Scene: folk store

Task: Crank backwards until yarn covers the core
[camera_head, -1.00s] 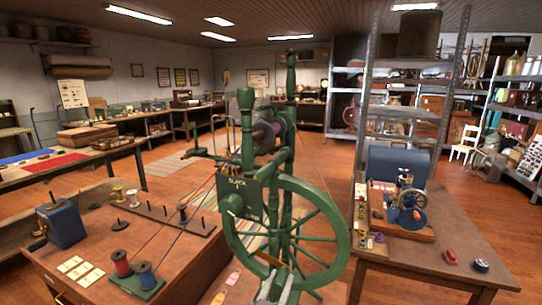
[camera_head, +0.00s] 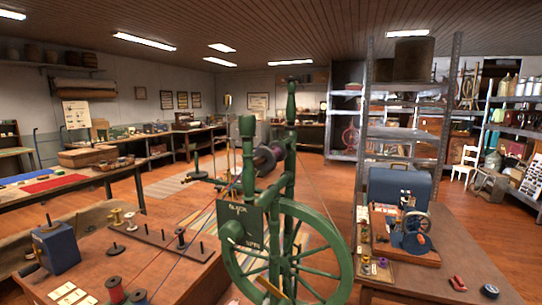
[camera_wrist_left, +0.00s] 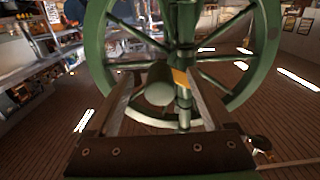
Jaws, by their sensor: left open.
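The green spinning wheel (camera_head: 345,262) stands upright at the centre, with its bobbin (camera_head: 267,158) between the posts. The bobbin looks dark purple; how much core is covered is too small to tell. Red and blue strands run toward it from a red spool (camera_head: 113,288) and a blue spool (camera_head: 138,297). A yellow-brown rod (camera_head: 271,289) shows at the lower wheel. In the left wrist view, seemingly upside down, my left gripper (camera_wrist_left: 162,98) is open before the wheel (camera_wrist_left: 262,50). My right gripper is out of view.
A blue crank box (camera_head: 56,247) and a peg rack (camera_head: 160,240) sit on the left bench. The right table (camera_head: 462,262) holds a small blue machine (camera_head: 412,232) and loose small items. Metal shelving (camera_head: 452,115) stands behind it.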

